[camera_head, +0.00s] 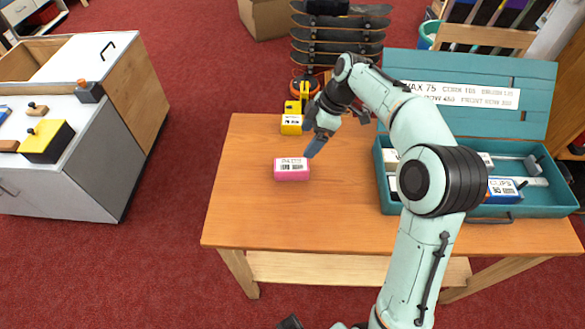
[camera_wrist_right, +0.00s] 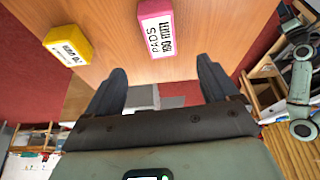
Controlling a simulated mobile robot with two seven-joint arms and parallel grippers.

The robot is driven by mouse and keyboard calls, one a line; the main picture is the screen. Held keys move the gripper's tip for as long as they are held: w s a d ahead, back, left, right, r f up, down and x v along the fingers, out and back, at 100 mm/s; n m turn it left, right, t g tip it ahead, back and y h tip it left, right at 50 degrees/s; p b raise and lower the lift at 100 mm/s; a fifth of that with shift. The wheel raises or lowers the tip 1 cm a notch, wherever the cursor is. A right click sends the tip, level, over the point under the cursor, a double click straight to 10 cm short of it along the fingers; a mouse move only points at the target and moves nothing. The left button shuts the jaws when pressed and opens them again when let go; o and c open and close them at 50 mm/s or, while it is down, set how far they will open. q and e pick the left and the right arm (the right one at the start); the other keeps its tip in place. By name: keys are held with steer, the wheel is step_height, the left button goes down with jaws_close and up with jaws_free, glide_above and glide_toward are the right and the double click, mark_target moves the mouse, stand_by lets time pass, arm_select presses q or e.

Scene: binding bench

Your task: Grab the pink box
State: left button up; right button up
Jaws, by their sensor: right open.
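The pink box (camera_head: 292,169) stands on the wooden table, left of its middle, with a white printed label on it. In the right wrist view the pink box (camera_wrist_right: 156,28) is at the top, beyond the fingertips and apart from them. My right gripper (camera_head: 314,147) is just above and to the right of the box in the head view. Its two fingers (camera_wrist_right: 163,82) are spread apart with nothing between them. My left gripper does not show.
A yellow box (camera_head: 291,126) stands behind the pink box; it also shows in the wrist view (camera_wrist_right: 69,47). A teal open case (camera_head: 530,207) holding several items fills the table's right side. The table's front left (camera_head: 240,215) is bare.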

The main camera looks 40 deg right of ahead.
glide_above(294, 164)
steer(key=s+d, duration=0.1)
step_height(294, 164, down, 7)
steer(key=shift+r, duration=0.15)
steer(key=x, duration=0.5)
steer(key=shift+d+b, duration=0.15)
steer(key=shift+b, duration=0.15)
steer(key=shift+f+b, duration=0.3)
steer(key=shift+f, duration=0.05)
steer(key=c, duration=1.1)
